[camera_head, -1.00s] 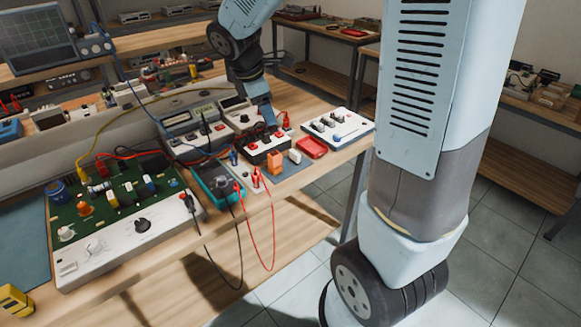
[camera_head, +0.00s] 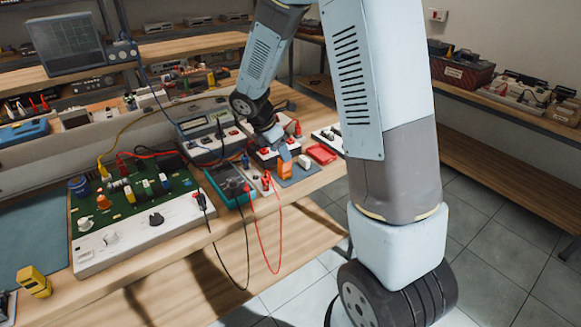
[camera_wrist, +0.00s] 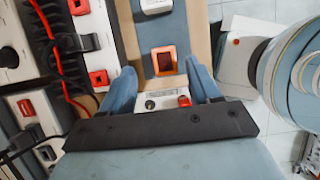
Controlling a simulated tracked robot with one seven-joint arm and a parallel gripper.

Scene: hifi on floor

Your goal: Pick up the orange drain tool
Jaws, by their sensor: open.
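The orange drain tool (camera_head: 285,169) is a small orange block standing on a blue-grey mat near the bench's front edge. In the wrist view the orange drain tool (camera_wrist: 164,61) shows as an orange square with a darker middle. It lies between and slightly beyond the fingertip lines. My gripper (camera_wrist: 161,78) is open and empty, with one blue finger on each side of the tool's line. In the head view my gripper (camera_head: 284,152) is just above and behind the tool, partly overlapping it. I cannot tell whether they touch.
A small white block (camera_head: 304,161) stands right of the tool, with a red tray (camera_head: 321,154) beyond. A teal multimeter (camera_head: 229,184) with red and black leads lies to the left. A box with red buttons is close behind. A green circuit board (camera_head: 128,208) lies further left.

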